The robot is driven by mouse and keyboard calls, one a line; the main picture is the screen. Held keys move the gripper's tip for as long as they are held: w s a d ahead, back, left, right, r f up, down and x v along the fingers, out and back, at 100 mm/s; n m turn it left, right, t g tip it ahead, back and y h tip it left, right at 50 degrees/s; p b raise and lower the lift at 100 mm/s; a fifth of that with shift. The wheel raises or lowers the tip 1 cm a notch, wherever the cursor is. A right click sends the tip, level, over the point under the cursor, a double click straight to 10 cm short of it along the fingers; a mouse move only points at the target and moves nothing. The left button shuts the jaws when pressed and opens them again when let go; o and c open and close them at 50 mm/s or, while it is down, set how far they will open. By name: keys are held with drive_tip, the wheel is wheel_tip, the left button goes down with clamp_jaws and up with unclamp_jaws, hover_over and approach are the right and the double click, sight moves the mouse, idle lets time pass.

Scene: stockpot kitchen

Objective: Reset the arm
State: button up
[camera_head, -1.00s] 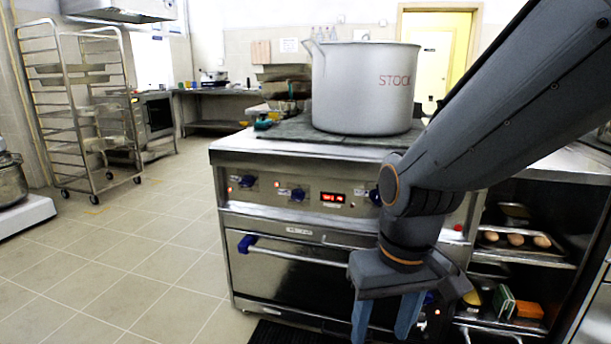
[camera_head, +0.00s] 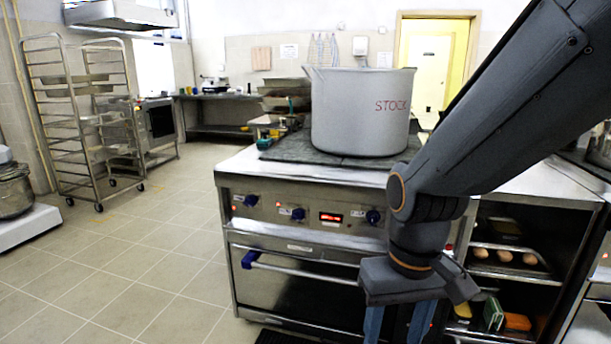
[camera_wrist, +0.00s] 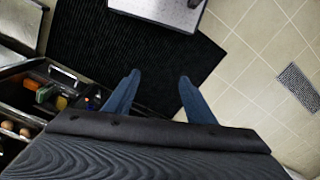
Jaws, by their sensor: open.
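My gripper (camera_head: 398,322) hangs pointing down in front of the stove, at the right end of its oven front, in the head view. Its fingertips are cut off by the bottom edge there. In the wrist view my gripper (camera_wrist: 158,82) shows two blue fingers spread wide apart with nothing between them. Below them lie a black ribbed mat (camera_wrist: 130,45) and tiled floor. My arm reaches down from the upper right of the head view.
A large grey stockpot (camera_head: 350,112) stands on the stove (camera_head: 290,190). Right of it, open shelves hold a tray of eggs (camera_head: 505,257) and a sponge (camera_head: 493,313). A wire rack trolley (camera_head: 75,130) stands at the left. The tiled floor (camera_head: 150,250) left of the stove is clear.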

drive_tip(key=d+r+m+p, duration=0.1)
drive_tip(key=d+r+p, duration=0.4)
drive_tip(key=p, duration=0.4)
drive_tip(key=shift+s+d+r+m, duration=0.25)
drive_tip(key=shift+s+r+m, duration=0.05)
drive_tip(key=shift+s+r, duration=0.1)
